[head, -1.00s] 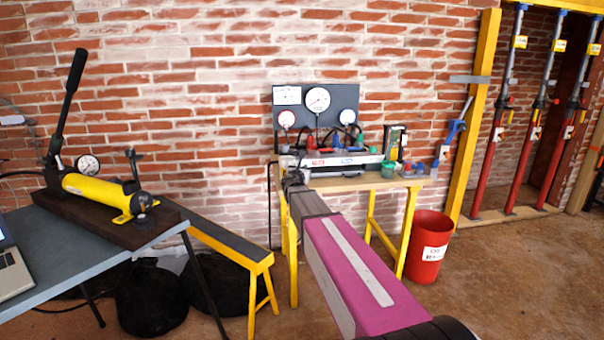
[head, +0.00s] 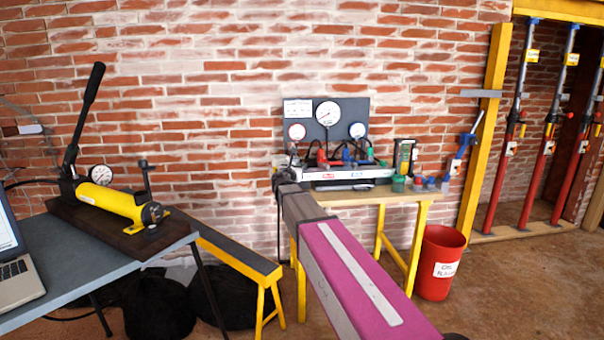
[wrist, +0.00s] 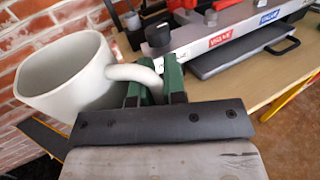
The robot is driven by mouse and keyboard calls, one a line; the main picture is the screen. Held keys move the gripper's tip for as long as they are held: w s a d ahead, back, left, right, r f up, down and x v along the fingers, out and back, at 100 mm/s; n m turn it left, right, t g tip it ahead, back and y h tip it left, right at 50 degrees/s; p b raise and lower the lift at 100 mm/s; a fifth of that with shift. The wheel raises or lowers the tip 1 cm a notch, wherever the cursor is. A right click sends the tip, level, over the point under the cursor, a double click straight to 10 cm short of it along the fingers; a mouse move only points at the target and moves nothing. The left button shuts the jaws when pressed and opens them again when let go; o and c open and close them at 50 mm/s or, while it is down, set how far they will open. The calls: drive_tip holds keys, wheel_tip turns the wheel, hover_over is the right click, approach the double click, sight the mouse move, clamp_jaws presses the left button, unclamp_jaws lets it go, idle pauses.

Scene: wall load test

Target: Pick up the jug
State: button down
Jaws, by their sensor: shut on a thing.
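The jug (wrist: 92,72) is a white, open-topped vessel at the left of the wrist view, with its mouth facing the camera and its handle toward the right. My gripper (wrist: 155,86) has green fingers shut on the jug's handle, one on each side of it. The jug is beside the edge of the wooden bench (wrist: 262,88), and I cannot tell how far it is clear of the top. In the head view my arm's end hides most of the gripper and jug.
A gauge panel (head: 356,105) and a valve manifold (head: 345,172) stand on the bench against the brick wall. A black tray (wrist: 245,52) lies before the manifold. A red bucket (head: 436,268) is on the floor at right. A yellow hand pump (head: 110,198) sits on the left table (head: 75,262).

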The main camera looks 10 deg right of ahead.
drive_tip(key=shift+s+a+r, duration=0.1)
drive_tip(key=shift+a+r, duration=0.35)
drive_tip(key=shift+a, duration=0.25)
drive_tip(key=shift+a+r, duration=0.4)
drive_tip(key=shift+a, duration=0.25)
drive_tip(key=shift+s+a+r, duration=0.1)
drive_tip(key=shift+a+r, duration=0.35)
drive_tip(key=shift+a, duration=0.25)
